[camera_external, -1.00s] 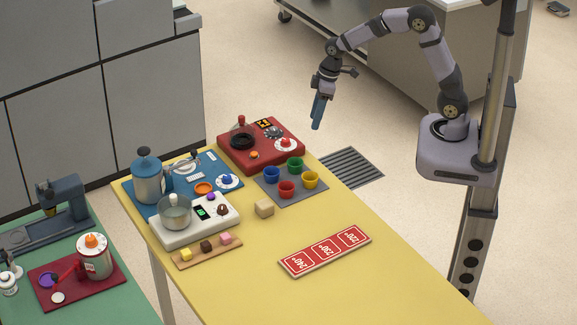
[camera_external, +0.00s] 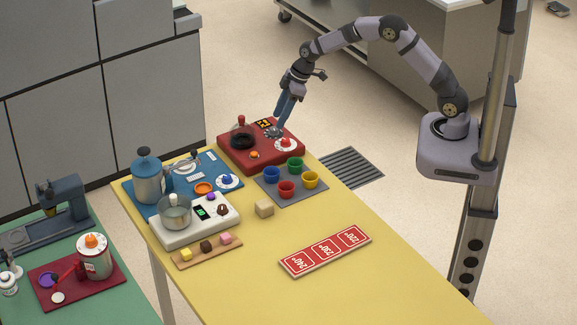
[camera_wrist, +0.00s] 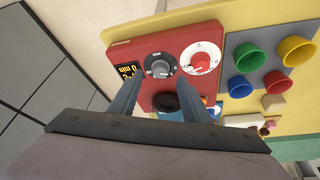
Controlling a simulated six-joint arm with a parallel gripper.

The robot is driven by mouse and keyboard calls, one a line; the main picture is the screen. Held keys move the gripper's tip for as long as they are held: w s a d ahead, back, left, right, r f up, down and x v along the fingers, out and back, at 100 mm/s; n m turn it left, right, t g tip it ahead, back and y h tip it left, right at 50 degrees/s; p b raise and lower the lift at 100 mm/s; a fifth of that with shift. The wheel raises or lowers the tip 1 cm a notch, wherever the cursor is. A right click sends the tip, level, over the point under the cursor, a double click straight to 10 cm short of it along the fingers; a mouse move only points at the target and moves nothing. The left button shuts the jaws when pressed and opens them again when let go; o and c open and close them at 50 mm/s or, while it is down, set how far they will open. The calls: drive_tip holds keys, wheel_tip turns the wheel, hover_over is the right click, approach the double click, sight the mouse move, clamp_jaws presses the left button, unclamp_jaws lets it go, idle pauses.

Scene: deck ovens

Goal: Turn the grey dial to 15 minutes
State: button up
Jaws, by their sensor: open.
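The grey dial (camera_wrist: 160,67) is on the red panel (camera_wrist: 124,56), between a black display (camera_wrist: 130,75) with orange figures and a white-scaled red dial (camera_wrist: 201,58). My gripper (camera_external: 279,127) is open, pointing down over the far side of the red panel. In the wrist view my two fingers (camera_wrist: 166,92) are spread, with the grey dial ahead between their tips. I cannot tell whether they touch it. The dial's exact setting is too small to read.
A black round part with a red knob (camera_external: 241,137) stands on the red panel. Several coloured cups sit on a grey mat (camera_external: 268,196) beside it. A blue board (camera_external: 172,208) with a pot lies left. The yellow table's (camera_external: 335,215) middle is mostly clear.

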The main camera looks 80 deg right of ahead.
sight(274, 128)
drive_tip(key=shift+p+x, duration=0.45)
drive_tip(key=shift+x, duration=1.55)
drive_tip(key=shift+c, duration=0.6)
drive_tip(key=c, duration=0.9)
